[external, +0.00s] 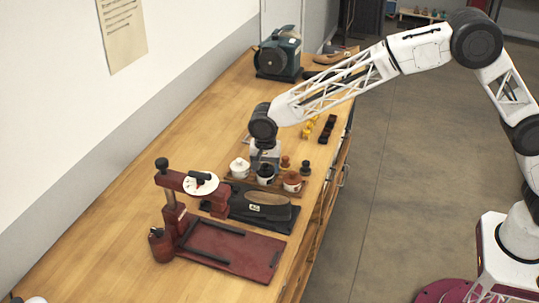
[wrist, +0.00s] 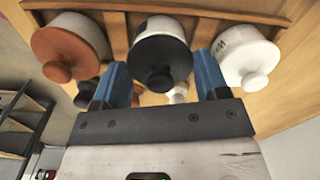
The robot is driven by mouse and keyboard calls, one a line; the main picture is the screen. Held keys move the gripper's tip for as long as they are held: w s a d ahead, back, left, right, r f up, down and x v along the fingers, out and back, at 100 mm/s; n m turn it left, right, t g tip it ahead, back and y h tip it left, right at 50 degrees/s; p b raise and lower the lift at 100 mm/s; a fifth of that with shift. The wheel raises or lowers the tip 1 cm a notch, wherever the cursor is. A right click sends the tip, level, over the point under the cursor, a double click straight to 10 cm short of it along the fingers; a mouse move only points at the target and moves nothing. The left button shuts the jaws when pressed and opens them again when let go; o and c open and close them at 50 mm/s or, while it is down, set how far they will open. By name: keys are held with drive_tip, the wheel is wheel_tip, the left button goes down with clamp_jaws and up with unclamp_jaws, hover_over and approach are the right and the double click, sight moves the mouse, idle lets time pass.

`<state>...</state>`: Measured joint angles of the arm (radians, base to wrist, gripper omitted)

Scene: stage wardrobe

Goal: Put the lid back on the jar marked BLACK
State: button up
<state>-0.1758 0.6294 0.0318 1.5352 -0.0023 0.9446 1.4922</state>
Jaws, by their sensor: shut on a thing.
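My gripper (wrist: 162,80) points down over the middle jar, with its two blue fingers on either side of the black lid (wrist: 160,58). It is shut on that lid, which has a round knob. In the external view my gripper (external: 265,157) is right above the black jar (external: 265,172), in line with it. The lid is at the jar's mouth; I cannot tell whether it rests fully on it. The jar's label and most of its body are hidden in the wrist view.
A white-lidded jar (external: 239,168) and a brown-lidded jar (external: 292,182) stand close on either side in a wooden rack. Small knobbed pieces (external: 305,167) stand just behind. A red press (external: 200,185) and a dark tray with a brush (external: 268,206) are in front.

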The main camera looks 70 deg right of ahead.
idle(0.4)
drive_tip(key=o, duration=1)
drive_tip(key=shift+r, duration=0.1)
drive_tip(key=shift+r, duration=3.4)
drive_tip(key=shift+c, duration=0.2)
clamp_jaws()
